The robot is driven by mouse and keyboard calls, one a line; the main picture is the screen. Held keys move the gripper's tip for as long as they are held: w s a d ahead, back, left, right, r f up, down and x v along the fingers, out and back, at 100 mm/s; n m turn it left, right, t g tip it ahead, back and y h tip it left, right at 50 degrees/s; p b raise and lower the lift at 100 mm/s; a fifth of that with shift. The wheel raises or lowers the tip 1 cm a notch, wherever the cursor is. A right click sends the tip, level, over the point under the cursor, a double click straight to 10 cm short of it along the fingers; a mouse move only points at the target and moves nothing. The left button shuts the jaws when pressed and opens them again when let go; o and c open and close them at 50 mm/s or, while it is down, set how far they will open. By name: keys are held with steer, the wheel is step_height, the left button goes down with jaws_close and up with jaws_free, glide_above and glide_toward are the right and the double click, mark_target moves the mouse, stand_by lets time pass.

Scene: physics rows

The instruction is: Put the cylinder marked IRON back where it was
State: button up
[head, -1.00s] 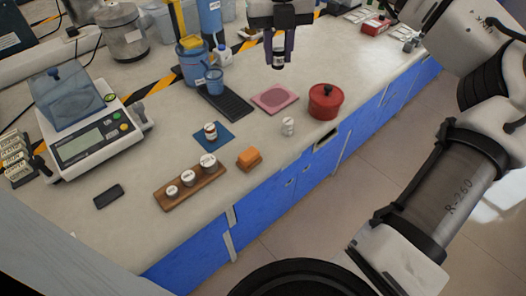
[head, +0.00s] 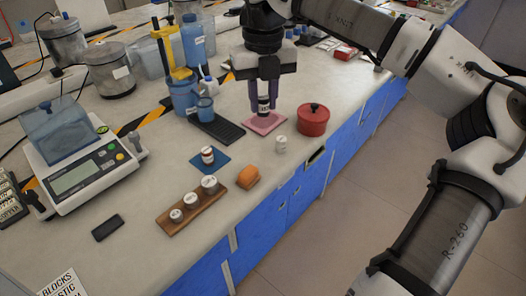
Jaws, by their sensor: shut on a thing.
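My gripper (head: 264,98) is shut on a small cylinder (head: 264,107) with a dark top and a pale label. It holds the cylinder upright over the pink mat (head: 278,123); I cannot tell whether the base touches the mat. The marking on the label is too small to read. A similar cylinder with a white label and reddish-brown parts (head: 208,156) stands on a blue mat (head: 220,166). A plain white cylinder (head: 281,145) stands on the bare counter, in front of the pink mat.
A red lidded pot (head: 313,120) stands close to the right of the pink mat. A black tray (head: 218,129) lies to its left. Nearer are an orange block (head: 248,176) and a wooden rack (head: 179,222) with several pale weights. A balance (head: 82,173) stands at left.

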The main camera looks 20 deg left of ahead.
mark_target(263, 161)
step_height(263, 161, down, 14)
steer(key=shift+r, duration=0.2)
steer(key=shift+f, duration=0.15)
steer(key=o, duration=0.9)
steer(key=shift+o, duration=0.2)
step_height(263, 161, up, 12)
steer(key=shift+r, duration=0.15)
stand_by(0.3)
